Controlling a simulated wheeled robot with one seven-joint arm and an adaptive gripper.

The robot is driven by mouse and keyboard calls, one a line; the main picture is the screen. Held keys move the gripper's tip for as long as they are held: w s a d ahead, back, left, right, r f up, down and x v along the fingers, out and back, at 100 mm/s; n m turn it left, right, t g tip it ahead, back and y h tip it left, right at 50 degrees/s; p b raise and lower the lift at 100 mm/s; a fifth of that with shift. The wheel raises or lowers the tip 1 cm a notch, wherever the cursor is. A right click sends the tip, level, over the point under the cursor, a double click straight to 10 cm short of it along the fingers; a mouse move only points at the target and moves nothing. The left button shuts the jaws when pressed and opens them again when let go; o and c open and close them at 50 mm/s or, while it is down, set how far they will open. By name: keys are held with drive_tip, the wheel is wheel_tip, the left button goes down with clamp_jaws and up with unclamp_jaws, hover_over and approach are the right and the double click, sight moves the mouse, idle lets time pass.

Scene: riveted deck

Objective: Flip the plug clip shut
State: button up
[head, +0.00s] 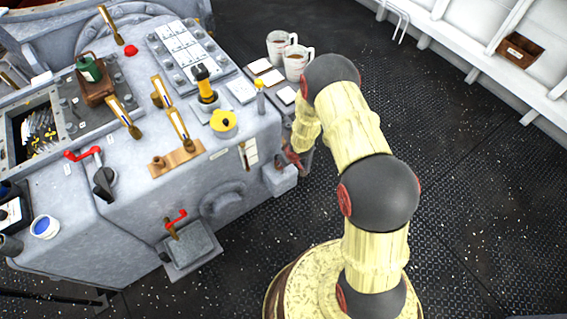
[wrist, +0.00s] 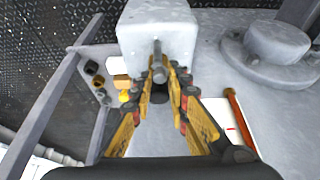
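The plug clip seems to be the metal lever (wrist: 158,60) on a pale grey box (wrist: 158,28), at the top centre of the wrist view. In the head view the box (head: 281,181) sticks out low from the console's right side. The lever cannot be made out there. My gripper (wrist: 163,72) is partly open, with a gap between its fingers. The lever's rounded end shows between the fingertips; whether they touch it I cannot tell. In the head view my gripper (head: 291,158) is small and partly hidden by my arm, beside the console just above the box.
The grey console (head: 235,160) carries brass levers, a yellow knob (head: 223,122) and red-handled cranks. In the wrist view an orange rod (wrist: 238,118) lies right of my fingers, and a grey rail (wrist: 50,95) runs at left. Dark deck at right is clear.

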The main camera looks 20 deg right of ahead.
drive_tip(key=o, duration=0.4)
drive_tip(key=shift+c, duration=0.2)
drive_tip(key=v, duration=1.2)
